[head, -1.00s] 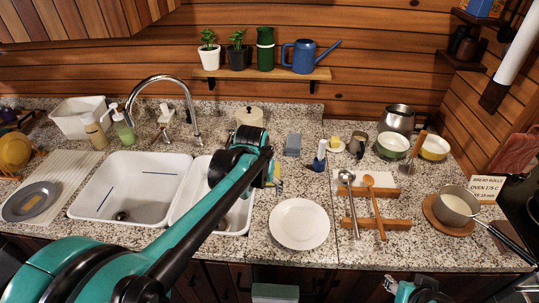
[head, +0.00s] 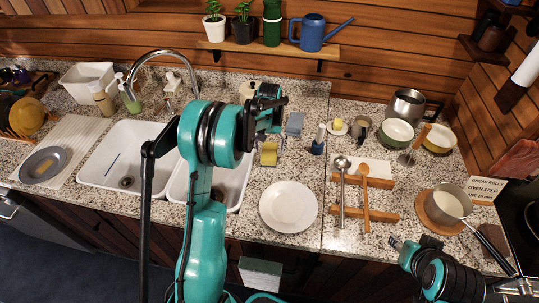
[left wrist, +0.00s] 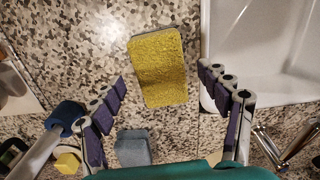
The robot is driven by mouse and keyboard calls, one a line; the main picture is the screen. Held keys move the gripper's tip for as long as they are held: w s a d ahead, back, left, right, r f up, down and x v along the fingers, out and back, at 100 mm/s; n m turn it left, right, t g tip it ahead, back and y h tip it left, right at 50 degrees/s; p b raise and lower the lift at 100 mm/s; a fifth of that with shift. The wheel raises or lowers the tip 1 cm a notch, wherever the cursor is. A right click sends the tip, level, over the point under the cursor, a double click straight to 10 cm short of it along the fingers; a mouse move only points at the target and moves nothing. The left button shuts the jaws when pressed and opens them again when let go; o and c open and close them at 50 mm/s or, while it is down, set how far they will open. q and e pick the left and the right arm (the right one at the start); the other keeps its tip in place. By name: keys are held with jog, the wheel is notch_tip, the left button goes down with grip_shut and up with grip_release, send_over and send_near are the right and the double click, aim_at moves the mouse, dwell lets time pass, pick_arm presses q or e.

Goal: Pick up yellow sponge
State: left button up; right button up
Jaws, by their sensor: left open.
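The yellow sponge (head: 269,154) lies on the speckled counter just right of the sink. In the left wrist view the yellow sponge (left wrist: 158,68) shows its rough top, slightly tilted, beside the sink edge. My left gripper (head: 268,122) is above and behind it in the head view. In the left wrist view the fingers of my left gripper (left wrist: 160,80) are spread wide, one on each side of the sponge, with nothing between them touching it. My right gripper (head: 396,243) shows partly at the lower right, far from the sponge; its jaws are unclear.
A blue-grey block (head: 294,123) stands behind the sponge. A blue-handled brush (head: 318,141) is to the right. A white plate (head: 288,207) lies in front. The double sink (head: 125,185) and its faucet (head: 163,54) are left. Spoons rest on wooden bars (head: 364,213).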

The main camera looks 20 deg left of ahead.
aim_at(269, 151)
pick_arm(q)
notch_tip(269, 151, down, 4)
jog(key=shift+w+a+r, duration=0.1)
jog(key=shift+w+r, duration=0.05)
jog(key=shift+r, duration=0.2)
jog(key=c, duration=1)
jog(key=shift+c, duration=0.2)
jog(key=shift+r, duration=0.1)
jog(key=shift+r, duration=0.6)
notch_tip(269, 151, up, 3)
jog(key=shift+p, duration=0.3)
jog(key=s+d+r+p, duration=0.1)
jog(key=s+d+r, duration=0.4)
jog(key=s, duration=0.5)
jog(key=shift+s+d+r+p, duration=0.2)
jog(key=shift+d+r+p, duration=0.1)
jog(key=shift+r, duration=0.5)
